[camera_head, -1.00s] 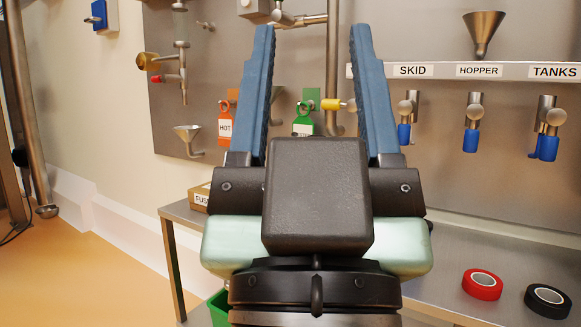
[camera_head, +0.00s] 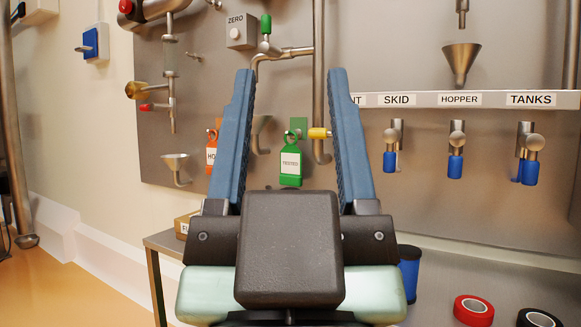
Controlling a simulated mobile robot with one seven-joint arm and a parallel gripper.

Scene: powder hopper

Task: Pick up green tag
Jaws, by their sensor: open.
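The green tag (camera_head: 291,162) hangs on the steel wall panel and has a white label reading TESTED. It shows between the two blue fingers of my gripper (camera_head: 289,74). My gripper is open and empty, with its fingers pointing up and spread to either side of the tag in the picture. The gap in depth between fingers and tag is hard to judge. An orange tag (camera_head: 211,155) reading HO hangs to the left, partly hidden by the left finger.
A yellow-handled valve (camera_head: 318,133) and a vertical pipe (camera_head: 319,80) are right of the green tag. A label rail (camera_head: 480,100) and blue-handled valves (camera_head: 456,165) are farther right. Red tape (camera_head: 474,311) and black tape (camera_head: 540,318) lie on the bench below.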

